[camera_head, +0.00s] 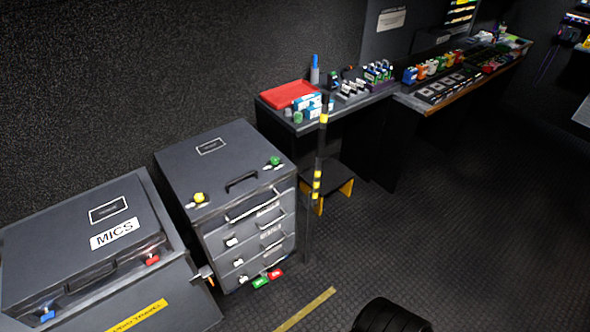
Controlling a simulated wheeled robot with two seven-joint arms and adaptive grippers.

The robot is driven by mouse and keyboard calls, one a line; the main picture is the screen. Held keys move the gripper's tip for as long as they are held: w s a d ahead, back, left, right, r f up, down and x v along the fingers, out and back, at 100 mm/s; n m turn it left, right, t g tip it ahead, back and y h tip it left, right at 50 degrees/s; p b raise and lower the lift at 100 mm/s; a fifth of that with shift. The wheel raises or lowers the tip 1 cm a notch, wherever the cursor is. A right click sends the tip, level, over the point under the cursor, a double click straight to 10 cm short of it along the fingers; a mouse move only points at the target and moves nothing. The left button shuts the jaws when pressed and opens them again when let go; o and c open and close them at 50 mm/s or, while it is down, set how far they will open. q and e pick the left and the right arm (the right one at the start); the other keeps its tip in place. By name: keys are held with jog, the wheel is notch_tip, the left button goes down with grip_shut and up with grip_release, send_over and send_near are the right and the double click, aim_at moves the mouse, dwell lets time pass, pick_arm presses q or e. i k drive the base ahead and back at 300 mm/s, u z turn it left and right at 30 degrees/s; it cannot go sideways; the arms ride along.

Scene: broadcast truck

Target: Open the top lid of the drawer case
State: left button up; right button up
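The drawer case (246,205) is a dark grey cabinet left of the middle, against the wall. Its top lid (215,160) lies flat and looks shut, with a small white-framed label and a black handle (241,182) near the front edge. A yellow knob latch (199,198) is at the lid's front left and a green knob latch (274,161) at its front right. Several drawers with bar handles (255,206) and white labels are on the front and look shut. Neither of my grippers is in view.
A grey MICS case (75,235) with red and blue latches stands close on the left. A black post with yellow bands (318,180) rises just right of the drawer case. A low stool (325,178) and loaded desk (290,95) are behind. Floor (430,220) at right is clear.

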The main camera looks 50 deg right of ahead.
aim_at(227, 163)
jog(key=z, duration=1.1)
jog(key=i, duration=0.25)
jog(key=z, duration=0.05)
